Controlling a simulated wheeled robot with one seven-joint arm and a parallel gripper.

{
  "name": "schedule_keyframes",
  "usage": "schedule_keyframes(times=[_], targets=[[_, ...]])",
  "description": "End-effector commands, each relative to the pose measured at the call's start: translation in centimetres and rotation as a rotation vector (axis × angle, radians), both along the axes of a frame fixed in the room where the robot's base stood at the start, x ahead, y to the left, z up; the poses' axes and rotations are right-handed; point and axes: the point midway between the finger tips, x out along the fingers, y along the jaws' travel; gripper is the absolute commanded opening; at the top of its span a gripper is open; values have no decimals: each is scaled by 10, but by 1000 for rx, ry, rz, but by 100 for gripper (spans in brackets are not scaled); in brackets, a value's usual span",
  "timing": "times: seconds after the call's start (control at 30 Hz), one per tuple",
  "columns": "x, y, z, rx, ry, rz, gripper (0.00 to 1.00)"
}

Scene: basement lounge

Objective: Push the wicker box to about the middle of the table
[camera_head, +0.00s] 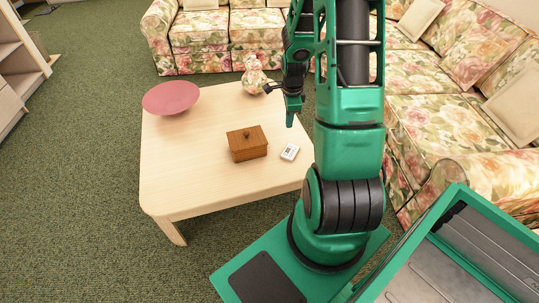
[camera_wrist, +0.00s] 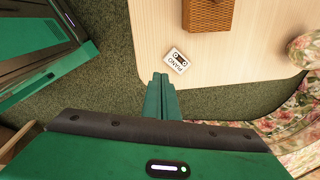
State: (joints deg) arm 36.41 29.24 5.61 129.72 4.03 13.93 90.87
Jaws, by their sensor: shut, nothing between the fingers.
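In the wrist view part of the wicker box (camera_wrist: 208,14) shows at the top edge, cut off by the frame. My gripper (camera_head: 290,122) is shut and empty. It is in the air at the table's right side, right of the box and apart from it. Its closed fingers (camera_wrist: 160,80) show in the wrist view below the cassette.
A white cassette (camera_wrist: 176,60) lies on the table between the box and my gripper; the head view shows it too (camera_head: 290,152). A pink bowl (camera_head: 171,97) stands at the back left and a floral vase (camera_head: 254,76) at the back right. Floral sofas (camera_head: 440,120) stand behind and right.

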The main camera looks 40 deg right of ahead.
Motion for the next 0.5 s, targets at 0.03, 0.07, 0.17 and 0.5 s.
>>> schedule_keyframes(times=[0.03, 0.07, 0.17, 0.5], targets=[[4, -3, -23, 23, -11, -79, 0], [7, -4, -34, 34, -23, -129, 0], [18, -8, -72, 74, -62, -298, 0], [38, -7, -172, 212, -158, -777, 0]])
